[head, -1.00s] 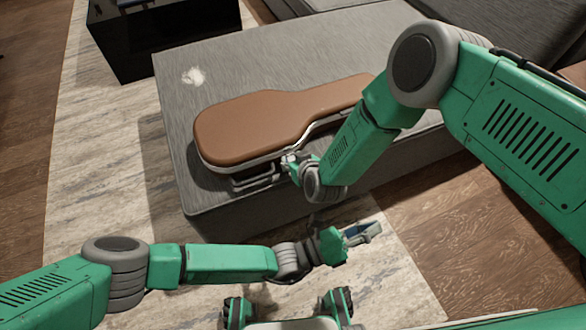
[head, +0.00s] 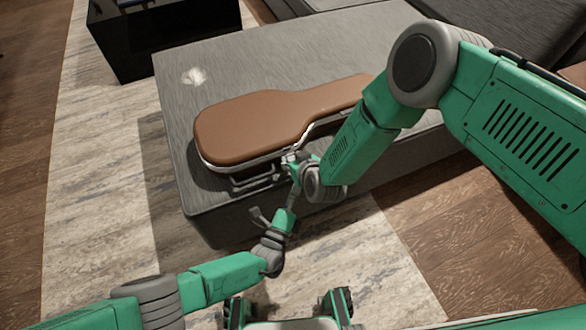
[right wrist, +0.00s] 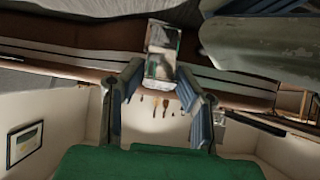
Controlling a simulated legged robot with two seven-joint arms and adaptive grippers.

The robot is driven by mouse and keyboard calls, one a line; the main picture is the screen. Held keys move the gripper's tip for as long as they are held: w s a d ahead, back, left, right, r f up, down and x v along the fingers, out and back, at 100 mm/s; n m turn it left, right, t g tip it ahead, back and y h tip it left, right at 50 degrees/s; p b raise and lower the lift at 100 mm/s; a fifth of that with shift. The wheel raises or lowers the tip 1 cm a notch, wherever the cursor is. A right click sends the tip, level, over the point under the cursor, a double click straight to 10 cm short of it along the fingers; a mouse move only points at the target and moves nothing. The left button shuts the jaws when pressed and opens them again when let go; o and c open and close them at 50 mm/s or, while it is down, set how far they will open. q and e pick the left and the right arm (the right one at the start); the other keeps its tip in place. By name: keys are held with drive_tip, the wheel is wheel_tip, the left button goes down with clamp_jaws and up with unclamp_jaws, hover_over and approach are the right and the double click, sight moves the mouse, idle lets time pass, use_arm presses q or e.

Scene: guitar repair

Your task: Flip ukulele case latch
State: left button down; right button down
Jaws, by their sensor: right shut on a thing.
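The brown ukulele case (head: 270,122) lies closed on the grey couch section, its metal-trimmed front side facing me. My right gripper (head: 291,158) is at that front edge, to the right of the case's handle (head: 252,182). In the right wrist view, a small metal latch (right wrist: 160,62) sits between the fingertips of the right gripper (right wrist: 160,78), which is shut on it. The latch is too small in the head view to tell its angle. My left gripper (head: 272,214) is in front of the couch, below the right gripper and apart from the case; its jaw state is unclear.
The grey couch section (head: 215,75) carries the case and a small whitish patch (head: 194,76). A black table (head: 165,35) stands at the back left. A pale rug (head: 110,150) covers the floor. My right arm covers the case's right end.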

drive_tip(key=shift+w+r, duration=0.15)
drive_tip(key=shift+w, duration=0.1)
use_arm(q)
drive_tip(key=shift+w+a+r, duration=0.1)
drive_tip(key=shift+w+r, duration=0.15)
drive_tip(key=shift+w, duration=0.6)
drive_tip(key=shift+w+a+r, duration=0.1)
drive_tip(key=shift+w+r, duration=0.2)
drive_tip(key=shift+w, duration=0.5)
drive_tip(key=shift+w+r, duration=0.25)
drive_tip(key=shift+w, duration=0.6)
